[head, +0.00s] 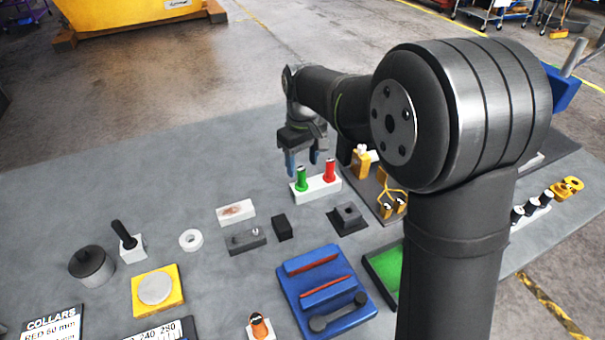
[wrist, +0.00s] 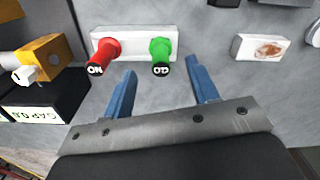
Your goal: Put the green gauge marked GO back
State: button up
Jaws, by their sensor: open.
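The green gauge (head: 301,181) stands upright in a white block (head: 318,189), and its end reads GO in the wrist view (wrist: 160,56). The red gauge (head: 330,171) stands in the same block; its end reads NO in the wrist view (wrist: 103,56). My gripper (head: 302,168) is open and empty, its two blue fingers close to the top of the green gauge. In the wrist view the fingers (wrist: 160,68) lie to either side of the green gauge's line, with no visible grip on it.
A white block with a brown patch (head: 236,212), a dark grey block (head: 246,240) and a small black block (head: 282,227) lie nearby. A yellow fitting (head: 361,163) stands just right of the gauges.

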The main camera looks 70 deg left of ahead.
aim_at(303, 170)
notch_tip(303, 170, up, 6)
jog(key=shift+r, duration=0.2)
jog(key=shift+f, duration=0.1)
notch_tip(303, 170, down, 12)
jog(key=shift+r, duration=1.7)
